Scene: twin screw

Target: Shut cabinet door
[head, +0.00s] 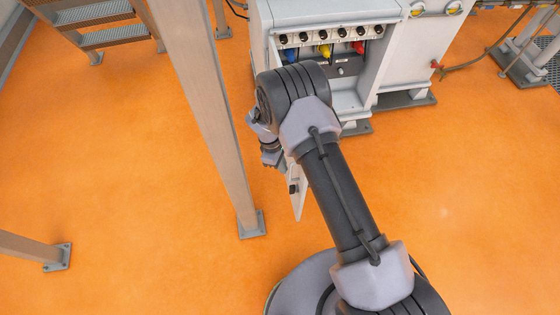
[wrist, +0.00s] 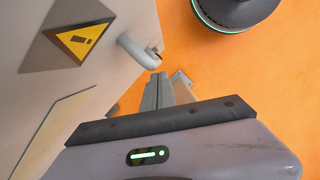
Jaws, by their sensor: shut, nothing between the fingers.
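The grey cabinet (head: 335,12) stands at the top of the head view. Its door (head: 299,200) is open and swung out towards me, seen nearly edge-on and partly hidden behind my arm. In the wrist view, the door's outer face (wrist: 40,20) fills the left side, with a yellow warning triangle and a light grey handle (wrist: 138,52). My gripper (head: 270,155) is on the left, outer side of the door. In the wrist view its fingers (wrist: 168,90) are shut and empty, close to the handle; I cannot tell whether they touch it.
A beige post (head: 205,110) stands on the floor just left of my gripper. Metal steps (head: 105,20) are at the top left. Coloured plugs (head: 323,50) show inside the open cabinet.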

